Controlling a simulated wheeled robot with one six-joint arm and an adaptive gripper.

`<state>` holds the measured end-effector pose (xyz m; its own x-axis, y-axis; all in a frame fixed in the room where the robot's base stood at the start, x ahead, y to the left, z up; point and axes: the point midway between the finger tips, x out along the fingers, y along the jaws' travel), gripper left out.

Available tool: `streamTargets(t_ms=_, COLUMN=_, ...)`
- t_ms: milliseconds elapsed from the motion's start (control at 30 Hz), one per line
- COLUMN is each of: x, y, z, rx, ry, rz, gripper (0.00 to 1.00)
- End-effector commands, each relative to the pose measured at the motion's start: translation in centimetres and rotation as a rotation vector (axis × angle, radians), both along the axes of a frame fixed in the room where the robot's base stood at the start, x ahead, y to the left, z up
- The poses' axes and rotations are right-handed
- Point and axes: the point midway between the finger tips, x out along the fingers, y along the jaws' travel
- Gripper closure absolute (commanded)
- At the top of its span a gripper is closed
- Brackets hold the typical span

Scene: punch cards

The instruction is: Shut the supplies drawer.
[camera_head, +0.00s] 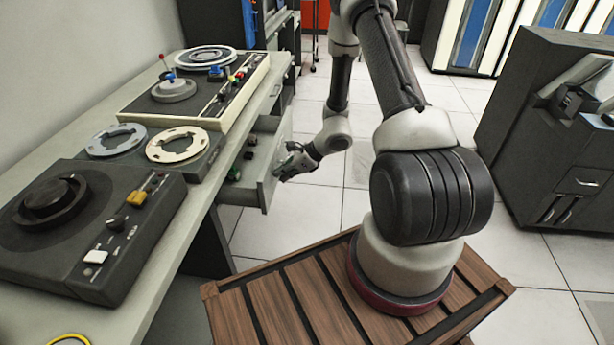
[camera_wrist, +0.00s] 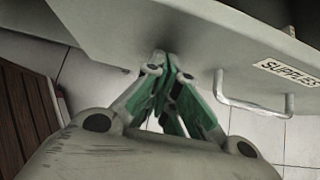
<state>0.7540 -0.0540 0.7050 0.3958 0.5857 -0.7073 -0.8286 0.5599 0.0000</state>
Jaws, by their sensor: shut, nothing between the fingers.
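The supplies drawer (camera_head: 262,170) is pulled out from under the long desk, and small dark and green items lie inside it. In the wrist view its front panel (camera_wrist: 185,35) carries a "SUPPLIES" label (camera_wrist: 290,72) and a pale bar handle (camera_wrist: 252,104). My gripper (camera_head: 284,166) is at the drawer's outer front in the head view. In the wrist view my gripper (camera_wrist: 168,62) is shut and empty, its fingertips at the lower part of the front panel, left of the handle. I cannot tell whether they touch the panel.
The desk (camera_head: 198,222) holds a dark tape machine (camera_head: 120,205), loose reels (camera_head: 178,144) and a cream console (camera_head: 225,95). A dark cabinet (camera_head: 530,130) stands at the right.

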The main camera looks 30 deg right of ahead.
Motion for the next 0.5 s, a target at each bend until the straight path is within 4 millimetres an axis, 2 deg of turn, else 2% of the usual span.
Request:
streamTargets(t_ms=33, x=0.8, y=1.4, z=0.0, rx=0.000, ry=-0.001, rz=0.006, gripper=1.00)
streamTargets(t_ms=200, x=3.4, y=5.2, z=0.0, rx=0.000, ry=-0.001, rz=0.005, gripper=1.00)
streamTargets(t_ms=500, x=6.9, y=10.3, z=0.0, rx=0.001, ry=-0.002, rz=0.004, gripper=1.00)
